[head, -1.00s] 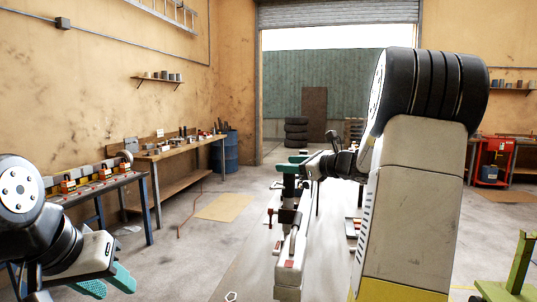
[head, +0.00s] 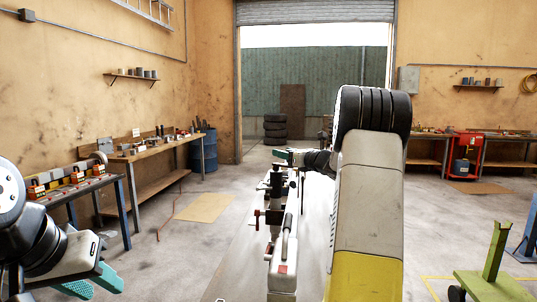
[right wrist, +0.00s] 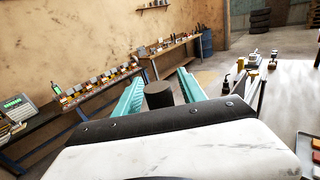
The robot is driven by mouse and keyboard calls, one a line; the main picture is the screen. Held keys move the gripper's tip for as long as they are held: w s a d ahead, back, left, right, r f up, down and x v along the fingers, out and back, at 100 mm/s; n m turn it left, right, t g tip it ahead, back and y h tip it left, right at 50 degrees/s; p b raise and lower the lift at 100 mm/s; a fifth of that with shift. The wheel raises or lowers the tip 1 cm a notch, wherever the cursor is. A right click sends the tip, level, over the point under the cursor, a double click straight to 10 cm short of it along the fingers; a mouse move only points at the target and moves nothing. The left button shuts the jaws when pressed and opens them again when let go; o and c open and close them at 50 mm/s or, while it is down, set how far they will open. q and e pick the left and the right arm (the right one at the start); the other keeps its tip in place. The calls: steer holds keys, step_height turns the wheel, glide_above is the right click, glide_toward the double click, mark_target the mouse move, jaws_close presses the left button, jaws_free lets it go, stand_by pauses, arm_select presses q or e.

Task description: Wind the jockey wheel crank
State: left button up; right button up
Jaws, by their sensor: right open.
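The pale drawbar (head: 283,258) runs away from me in the middle of the head view. A dark upright post (head: 276,186), apparently the jockey wheel's stem, stands on it. My right gripper (head: 287,153) is above the post's top. In the right wrist view its teal fingers (right wrist: 158,92) are open, with a dark cylinder (right wrist: 158,96), perhaps the crank's grip, between them. I cannot tell whether they touch it. The crank arm is hidden. My left gripper (head: 92,284) is open and empty at the lower left, away from the drawbar.
A blue-legged bench (head: 127,203) with padlock-like items and a wooden workbench (head: 152,152) stand left. A blue barrel (head: 205,152) stands behind them. A green stand (head: 493,260) is at lower right. A red cabinet (head: 464,155) stands at the back right. Floor between bench and drawbar is mostly clear.

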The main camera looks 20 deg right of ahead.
jaws_close()
stand_by(1.4)
